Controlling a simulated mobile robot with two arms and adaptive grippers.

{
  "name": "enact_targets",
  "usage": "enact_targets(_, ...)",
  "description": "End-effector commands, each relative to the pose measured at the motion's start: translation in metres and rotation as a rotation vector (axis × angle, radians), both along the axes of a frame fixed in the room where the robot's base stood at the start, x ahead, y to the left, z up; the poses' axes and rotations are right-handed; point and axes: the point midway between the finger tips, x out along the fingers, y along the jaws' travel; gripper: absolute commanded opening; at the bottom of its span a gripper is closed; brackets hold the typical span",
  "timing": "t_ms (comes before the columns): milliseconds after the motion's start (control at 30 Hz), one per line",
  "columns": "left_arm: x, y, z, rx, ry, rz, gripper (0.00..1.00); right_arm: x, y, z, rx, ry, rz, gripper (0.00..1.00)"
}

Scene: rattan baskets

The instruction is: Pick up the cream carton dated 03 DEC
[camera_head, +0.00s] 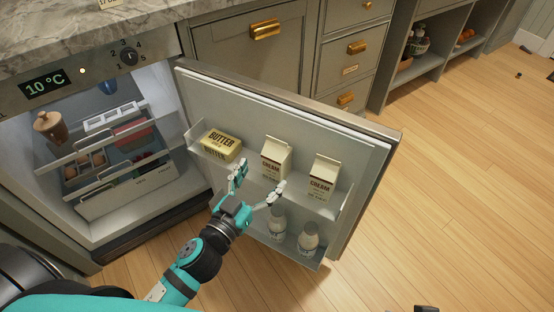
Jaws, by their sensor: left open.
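Two cream cartons stand on the upper shelf of the open fridge door. The left cream carton (276,160) and the right cream carton (322,180) are both pale with dark lettering and gabled tops. Their dates are too small to read, so I cannot tell which is dated 03 DEC. My left gripper (261,176) is open and empty, with its fingers spread toward the left carton. Its fingertips appear just in front of and below that carton; I cannot tell whether they touch it.
A yellow butter pack (221,145) lies left of the cartons. Two bottles, a left one (277,222) and a right one (308,238), stand on the lower door shelf. The fridge door (376,150) stands open.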

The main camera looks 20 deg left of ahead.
Motion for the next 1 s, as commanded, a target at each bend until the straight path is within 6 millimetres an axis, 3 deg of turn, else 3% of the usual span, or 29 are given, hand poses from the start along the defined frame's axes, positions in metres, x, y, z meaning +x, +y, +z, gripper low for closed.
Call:
enact_targets(100,0.017,-0.004,0.001,0.002,-0.002,-0.001,0.82,0.0,0.0,0.001,0.0,0.0,0.0,0.4)
enact_targets(367,0.033,-0.007,0.001,0.002,-0.003,-0.001,0.82,0.001,0.0,0.002,-0.001,-0.002,0.001,0.4)
enact_targets(700,0.073,-0.016,0.001,0.002,-0.001,0.0,0.82,0.001,0.0,0.003,-0.002,-0.003,0.001,0.4)
enact_targets(1000,0.075,-0.016,0.0,0.0,0.001,0.001,0.79,0.002,0.0,0.003,-0.002,-0.003,0.001,0.4)
